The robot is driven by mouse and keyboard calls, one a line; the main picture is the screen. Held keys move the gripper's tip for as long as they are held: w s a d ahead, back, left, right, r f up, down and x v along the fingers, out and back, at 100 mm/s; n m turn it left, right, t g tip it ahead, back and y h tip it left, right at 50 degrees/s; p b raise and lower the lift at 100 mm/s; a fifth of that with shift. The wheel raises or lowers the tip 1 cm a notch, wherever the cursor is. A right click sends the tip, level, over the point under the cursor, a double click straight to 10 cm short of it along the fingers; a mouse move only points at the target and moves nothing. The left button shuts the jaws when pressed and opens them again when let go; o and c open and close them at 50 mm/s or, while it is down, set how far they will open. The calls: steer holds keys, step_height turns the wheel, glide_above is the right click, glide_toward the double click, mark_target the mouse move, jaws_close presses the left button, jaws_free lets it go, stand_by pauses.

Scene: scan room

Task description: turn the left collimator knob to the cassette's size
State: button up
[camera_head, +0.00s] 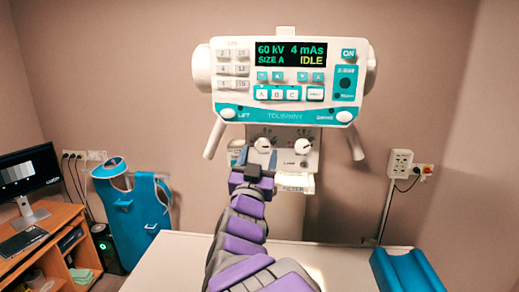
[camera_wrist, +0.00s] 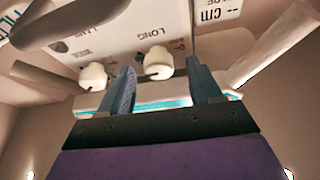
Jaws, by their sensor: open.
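The left collimator knob (camera_head: 264,144) is a white round knob on the panel under the tube head. The right knob (camera_head: 302,146) sits beside it. My gripper (camera_head: 258,158) is open in front of the panel, just below the left knob. In the wrist view, one white knob (camera_wrist: 158,65) shows between the two blue fingers of my gripper (camera_wrist: 160,75), near the "LONG" label. The other knob (camera_wrist: 93,77) is outside the fingers. I cannot tell whether a finger touches a knob. The display (camera_head: 291,53) reads "SIZE A" and "IDLE". I cannot make out a cassette.
A pale table (camera_head: 180,262) lies below my arm, with a blue padded object (camera_head: 405,270) at its right. A desk with a monitor (camera_head: 28,172) and a blue holder (camera_head: 135,205) stand left. White handles (camera_head: 215,138) hang beside the panel.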

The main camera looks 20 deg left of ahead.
mark_target(266, 144)
steer(key=shift+x, duration=1.35)
steer(key=shift+d, duration=0.1)
steer(key=c, duration=1)
